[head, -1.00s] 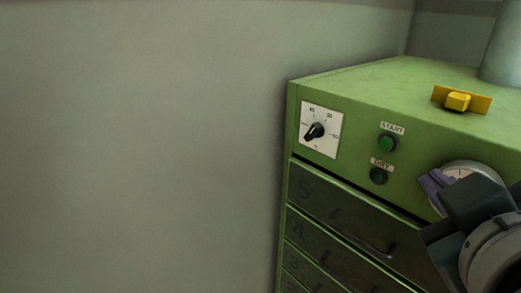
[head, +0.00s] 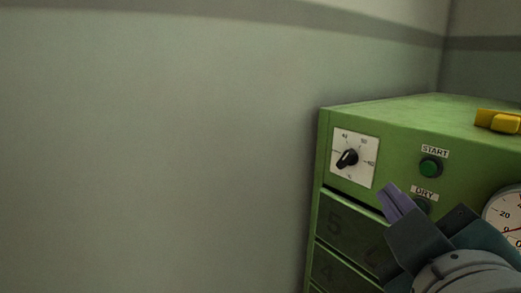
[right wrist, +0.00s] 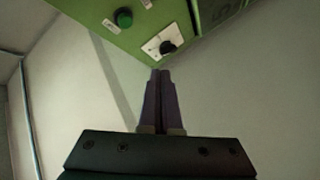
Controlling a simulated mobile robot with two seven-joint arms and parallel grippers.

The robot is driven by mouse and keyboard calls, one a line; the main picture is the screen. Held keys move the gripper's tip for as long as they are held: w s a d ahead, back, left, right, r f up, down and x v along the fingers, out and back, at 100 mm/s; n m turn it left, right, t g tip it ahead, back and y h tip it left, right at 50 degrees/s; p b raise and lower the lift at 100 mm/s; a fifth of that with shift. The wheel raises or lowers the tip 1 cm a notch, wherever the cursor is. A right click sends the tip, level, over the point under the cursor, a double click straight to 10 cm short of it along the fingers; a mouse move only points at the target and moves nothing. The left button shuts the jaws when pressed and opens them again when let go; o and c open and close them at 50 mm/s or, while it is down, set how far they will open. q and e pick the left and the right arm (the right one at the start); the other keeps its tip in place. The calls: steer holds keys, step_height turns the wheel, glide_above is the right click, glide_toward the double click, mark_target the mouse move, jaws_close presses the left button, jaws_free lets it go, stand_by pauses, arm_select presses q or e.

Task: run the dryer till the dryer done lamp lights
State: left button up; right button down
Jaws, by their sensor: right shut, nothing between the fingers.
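The green dryer cabinet (head: 400,130) stands at the right of the head view. On its front are a white dial plate with a black knob (head: 347,159), a green START button (head: 431,168) and a DRY lamp (head: 422,204). The lamp is dark where it shows and partly hidden by my gripper. My right gripper (head: 391,196) is shut and empty, in front of the panel below the dial and START button. In the right wrist view, its closed fingers (right wrist: 160,78) point toward the knob (right wrist: 167,47), with the START button (right wrist: 124,18) to the left. My left gripper is not in view.
A round gauge (head: 506,215) sits at the right of the panel, partly cut off. A yellow object (head: 499,121) lies on top of the cabinet. Numbered drawers (head: 345,225) are below the panel. A bare wall (head: 150,150) fills the left.

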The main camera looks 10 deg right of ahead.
mark_target(428, 169)
steer(key=shift+w+d+p, duration=0.35)
steer(key=shift+w+d, duration=0.1)
steer(key=shift+d, duration=0.7)
steer(key=shift+w+d+p, duration=0.35)
steer(key=shift+w+d, duration=0.15)
steer(key=shift+d, duration=0.65)
steer(key=shift+w+d+p, duration=0.35)
steer(key=shift+w+d, duration=0.1)
steer(key=shift+d, duration=0.7)
steer(key=shift+w+d, duration=0.2)
steer(key=shift+d, duration=0.15)
